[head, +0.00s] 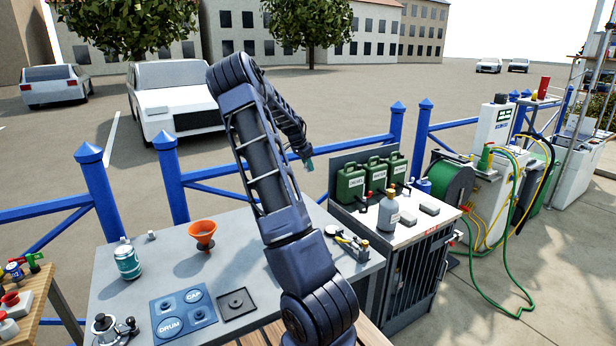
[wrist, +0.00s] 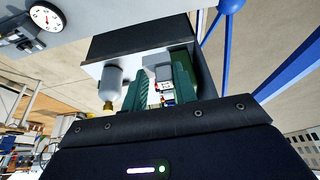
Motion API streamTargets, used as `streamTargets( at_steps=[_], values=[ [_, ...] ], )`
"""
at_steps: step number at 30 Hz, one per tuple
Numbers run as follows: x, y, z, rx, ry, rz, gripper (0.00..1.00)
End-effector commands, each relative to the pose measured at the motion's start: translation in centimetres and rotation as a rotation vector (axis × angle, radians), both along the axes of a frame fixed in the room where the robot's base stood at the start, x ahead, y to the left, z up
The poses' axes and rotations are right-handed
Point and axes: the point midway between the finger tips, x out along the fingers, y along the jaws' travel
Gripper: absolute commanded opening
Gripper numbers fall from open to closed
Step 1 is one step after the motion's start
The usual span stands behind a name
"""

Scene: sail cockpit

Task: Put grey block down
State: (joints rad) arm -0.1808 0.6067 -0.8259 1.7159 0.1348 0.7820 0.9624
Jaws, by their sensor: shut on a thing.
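My gripper (head: 308,164) hangs in the air at the end of the raised arm, left of the green canisters in the head view. Its green fingers in the wrist view (wrist: 160,80) are shut on a small grey block (wrist: 164,73), partly hidden between them. The held block is too small to make out in the head view. Two flat grey blocks (head: 405,219) (head: 429,208) lie on the white cabinet top (head: 440,222), right of a grey bottle (head: 388,211).
Green canisters (head: 376,176) stand at the back of the cabinet. The grey table (head: 120,285) holds an orange funnel (head: 203,233), a teal bottle (head: 127,260), a blue DRUM/CAP board (head: 183,314), a dark square plate (head: 237,304) and a gauge (head: 334,231). Blue railings (head: 172,180) run behind.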

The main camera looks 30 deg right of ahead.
Motion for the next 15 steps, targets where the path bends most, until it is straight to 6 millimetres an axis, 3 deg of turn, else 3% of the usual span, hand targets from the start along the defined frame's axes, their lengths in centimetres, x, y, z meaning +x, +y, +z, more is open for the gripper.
streamTargets(
  at_steps=[10,15],
  values=[
    [0.3,0.5,1.4,0.0,0.001,0.007,0.06],
    [2.4,4.1,1.4,0.0,0.0,0.061,0.06]
  ],
)
